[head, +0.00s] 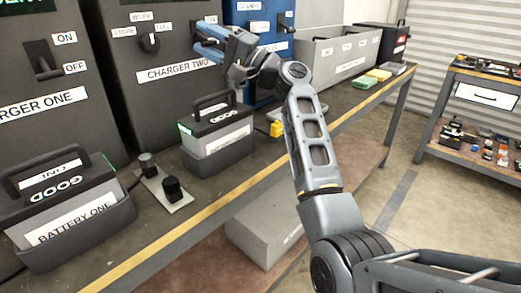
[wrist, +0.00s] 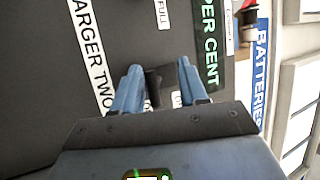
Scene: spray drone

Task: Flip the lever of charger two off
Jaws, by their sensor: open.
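Charger two (head: 150,95) is the dark cabinet in the middle back of the head view, with a white name label. Its lever is hidden behind my gripper (head: 204,40) there. In the wrist view charger two (wrist: 60,120) appears turned sideways, and its dark lever (wrist: 153,86) shows between the two blue fingers of my gripper (wrist: 160,72). My gripper is open, with a finger on each side of the lever. I cannot tell whether either finger touches it. Small white labels beside the lever are mostly hidden by the fingers.
Charger one (head: 40,110) stands left with its own lever (head: 43,65). A blue cabinet (head: 245,12) stands right of charger two. Battery one (head: 65,210) and battery two (head: 217,140) sit on the bench in front. A grey bin (head: 335,55) is farther right.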

